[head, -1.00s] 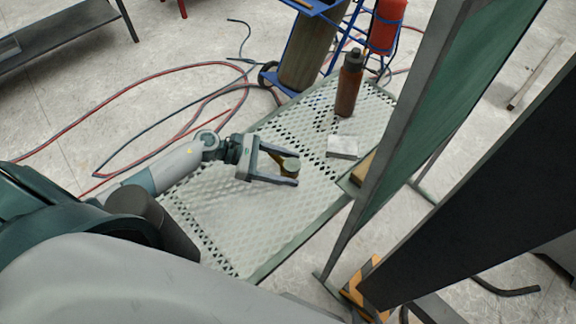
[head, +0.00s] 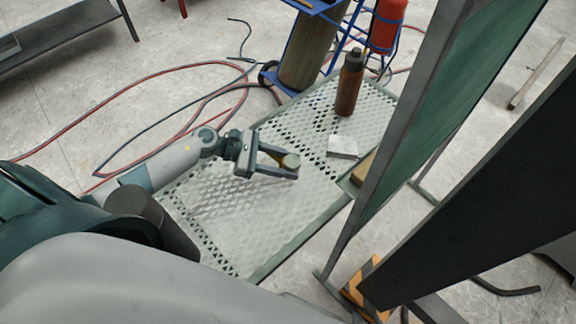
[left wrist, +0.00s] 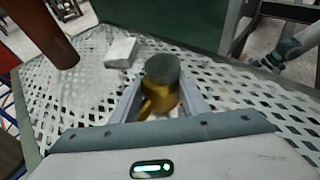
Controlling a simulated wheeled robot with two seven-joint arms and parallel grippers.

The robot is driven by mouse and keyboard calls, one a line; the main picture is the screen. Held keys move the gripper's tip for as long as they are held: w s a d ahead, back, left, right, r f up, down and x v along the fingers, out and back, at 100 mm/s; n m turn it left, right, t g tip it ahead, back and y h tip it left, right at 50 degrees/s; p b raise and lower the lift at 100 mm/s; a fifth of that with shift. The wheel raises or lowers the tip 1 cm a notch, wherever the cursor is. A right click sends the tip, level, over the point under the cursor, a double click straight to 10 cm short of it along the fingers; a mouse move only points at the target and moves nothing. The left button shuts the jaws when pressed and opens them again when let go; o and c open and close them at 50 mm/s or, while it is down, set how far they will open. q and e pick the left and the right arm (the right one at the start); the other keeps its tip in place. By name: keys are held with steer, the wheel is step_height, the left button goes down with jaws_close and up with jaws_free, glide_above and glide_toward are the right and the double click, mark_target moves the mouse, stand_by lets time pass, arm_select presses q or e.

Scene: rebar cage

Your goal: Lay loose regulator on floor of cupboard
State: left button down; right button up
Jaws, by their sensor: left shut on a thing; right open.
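The regulator, a brass piece with a round grey-green gauge face (head: 291,161), sits between the fingers of my left gripper (head: 284,167). The left wrist view shows the brass body (left wrist: 160,97) and gauge between my left gripper's fingers (left wrist: 163,98). The gripper is shut on it, low over the perforated bench top; I cannot tell if the regulator still touches the bench. A tall green panel with a grey frame (head: 420,100) stands at the right, possibly part of the cupboard. No cupboard floor can be made out.
The perforated bench (head: 240,215) also carries a brown bottle (head: 348,88) and a pale block (head: 342,146). A gas cylinder (head: 308,55) and a red cylinder (head: 387,25) stand behind it. Hoses (head: 130,80) lie on the floor at left. A dark panel (head: 480,200) fills the right.

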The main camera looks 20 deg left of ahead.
arm_select(q)
step_height(320, 180, up, 9)
steer(key=shift+d+b, duration=0.1)
steer(key=shift+b, duration=0.3)
stand_by(0.8)
step_height(320, 180, up, 15)
steer(key=s+d+n+t+y, duration=0.1)
steer(key=n+t, duration=0.1)
steer(key=t, duration=0.1)
steer(key=shift+s+d+f+n, duration=0.2)
steer(key=shift+s+d+n, duration=0.1)
steer(key=shift+d, duration=0.1)
steer(key=shift+d, duration=0.1)
stand_by(0.4)
stand_by(0.8)
